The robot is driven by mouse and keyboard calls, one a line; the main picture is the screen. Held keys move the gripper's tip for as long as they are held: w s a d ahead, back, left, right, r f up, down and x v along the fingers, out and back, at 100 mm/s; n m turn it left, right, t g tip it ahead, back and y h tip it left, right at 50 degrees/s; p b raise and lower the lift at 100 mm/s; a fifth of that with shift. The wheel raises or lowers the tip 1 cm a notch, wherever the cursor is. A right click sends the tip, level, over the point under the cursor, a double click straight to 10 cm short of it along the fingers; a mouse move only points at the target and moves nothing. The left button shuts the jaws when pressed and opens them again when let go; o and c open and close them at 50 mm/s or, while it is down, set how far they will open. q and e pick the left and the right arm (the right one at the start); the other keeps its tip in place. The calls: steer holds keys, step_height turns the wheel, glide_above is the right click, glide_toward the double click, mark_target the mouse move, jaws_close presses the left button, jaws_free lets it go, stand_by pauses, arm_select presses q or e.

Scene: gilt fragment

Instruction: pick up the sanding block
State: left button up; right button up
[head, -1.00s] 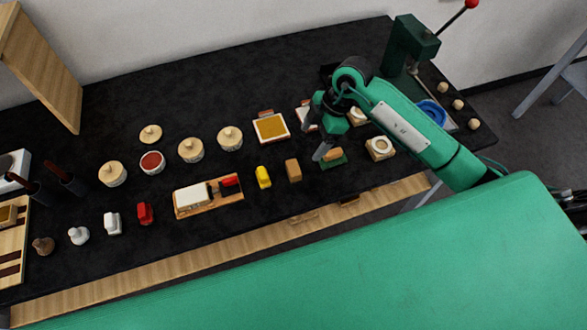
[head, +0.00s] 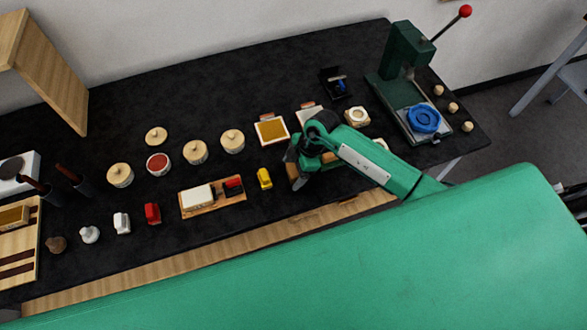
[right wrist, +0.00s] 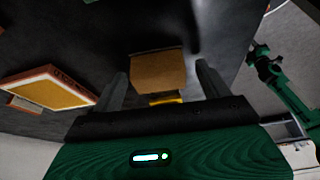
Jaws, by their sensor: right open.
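The sanding block appears to be the brown block (right wrist: 158,70), which lies on the black bench; no label confirms it. In the right wrist view it sits between the two fingers of my right gripper (right wrist: 163,78), with a gap visible on each side. In the head view my right gripper (head: 296,168) is over the block's spot, and the hand hides most of the block. The gripper is open and holds nothing. My left gripper is not in view.
A yellow toy-like piece (head: 264,178) lies just left of the gripper. An orange-framed tray (head: 271,131) is behind it. A wooden board (head: 228,193) with a white block is further left. A green press (head: 400,62) stands at the right. The bench's back middle is clear.

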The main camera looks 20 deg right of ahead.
mark_target(294, 169)
steer(key=c, duration=1.1)
steer(key=shift+o, duration=0.2)
steer(key=shift+f, duration=0.1)
step_height(294, 169, up, 20)
steer(key=b, duration=0.4)
steer(key=shift+b, duration=0.4)
